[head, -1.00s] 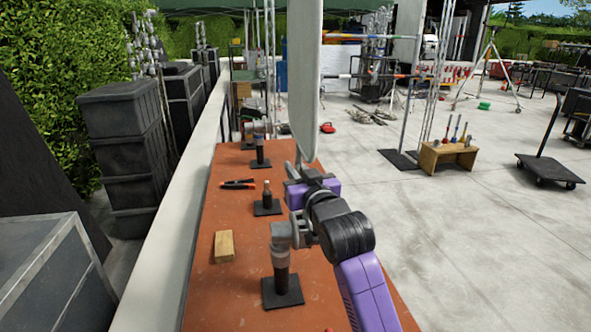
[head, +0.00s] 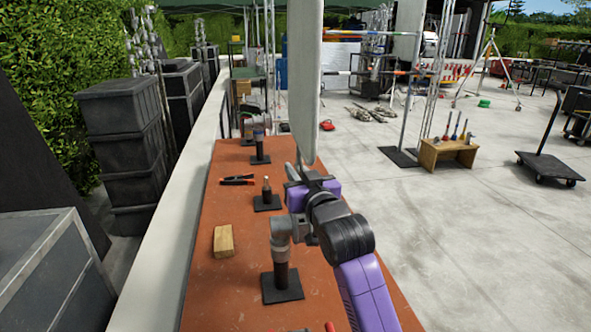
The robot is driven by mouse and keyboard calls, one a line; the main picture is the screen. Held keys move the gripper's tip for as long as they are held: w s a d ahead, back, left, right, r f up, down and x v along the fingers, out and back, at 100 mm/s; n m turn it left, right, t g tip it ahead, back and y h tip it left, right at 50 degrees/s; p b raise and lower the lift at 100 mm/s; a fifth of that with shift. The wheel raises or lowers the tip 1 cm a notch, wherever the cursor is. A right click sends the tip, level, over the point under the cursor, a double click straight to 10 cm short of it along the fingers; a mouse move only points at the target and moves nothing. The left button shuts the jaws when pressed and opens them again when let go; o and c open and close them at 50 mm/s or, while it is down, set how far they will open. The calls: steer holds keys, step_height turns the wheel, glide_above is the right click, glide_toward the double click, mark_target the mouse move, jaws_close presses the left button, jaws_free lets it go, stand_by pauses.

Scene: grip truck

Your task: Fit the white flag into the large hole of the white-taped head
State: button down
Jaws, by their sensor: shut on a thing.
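The white flag (head: 305,85) is a tall, narrow panel seen nearly edge-on, upright above the table; its top runs out of view. My gripper (head: 308,178) is shut on the flag's lower end, and my arm partly hides the grip. A grey head (head: 281,232) on a black post and square base stands nearest, left of my wrist. A smaller post (head: 267,190) on a black base stands left of my gripper. Another head with a bluish band (head: 259,133) stands farther back.
The orange-brown table (head: 218,290) also holds a wooden block (head: 223,241) and red-and-black pliers (head: 237,180). A pale wall (head: 180,215) runs along its left side. Open concrete floor lies to the right, with a small wooden bench (head: 447,155) and a cart (head: 550,168).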

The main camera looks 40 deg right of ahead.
mark_target(307, 224)
steer(key=shift+f+b, duration=0.7)
steer(key=shift+f, duration=0.4)
stand_by(0.3)
steer(key=shift+f+b, duration=1.1)
steer(key=shift+f, duration=0.6)
steer(key=shift+f, duration=0.3)
steer(key=c, duration=1.3)
jaws_free()
steer(key=shift+c, duration=0.2)
steer(key=shift+f, duration=0.1)
steer(key=shift+s, duration=0.2)
steer(key=b+v, duration=0.1)
steer(key=v, duration=0.6)
steer(key=shift+s+a+b, duration=0.1)
steer(key=shift+s+b, duration=0.15)
steer(key=shift+b, duration=0.05)
